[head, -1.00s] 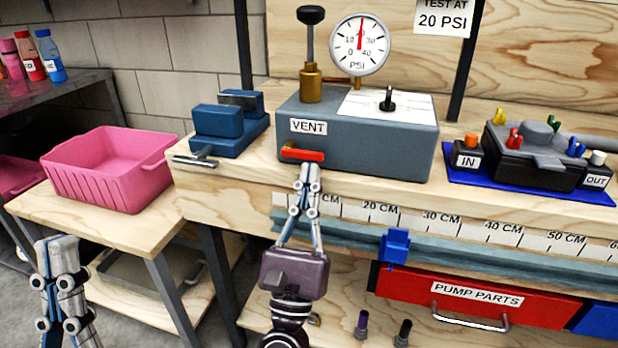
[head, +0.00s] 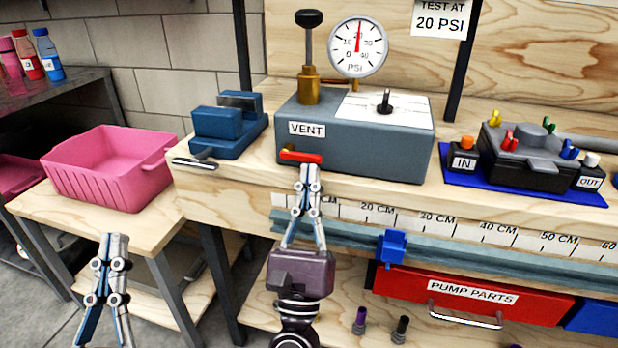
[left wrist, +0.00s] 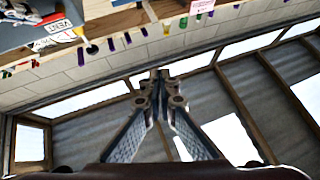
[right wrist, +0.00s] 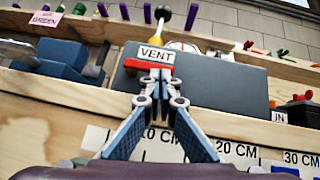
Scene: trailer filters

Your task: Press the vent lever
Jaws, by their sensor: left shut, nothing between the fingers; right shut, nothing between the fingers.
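The vent lever (head: 301,157) is a red bar on the front of the grey box, just under the VENT label (head: 307,129). It also shows in the right wrist view (right wrist: 138,64). My right gripper (head: 311,168) is shut and empty, its tips just below the lever's right part; I cannot tell whether they touch it. In the right wrist view its tips (right wrist: 158,76) overlap the lever's right end. My left gripper (head: 118,240) is shut and empty, low in front of the small side table. It also shows in the left wrist view (left wrist: 160,75), pointing toward the roof.
The grey box (head: 370,150) carries a gauge (head: 357,48) and a pump handle (head: 309,20). A blue vise (head: 225,130) stands left of it, and a black filter block (head: 530,160) right. A pink bin (head: 105,170) sits on the side table. A red drawer (head: 400,283) is below the bench edge.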

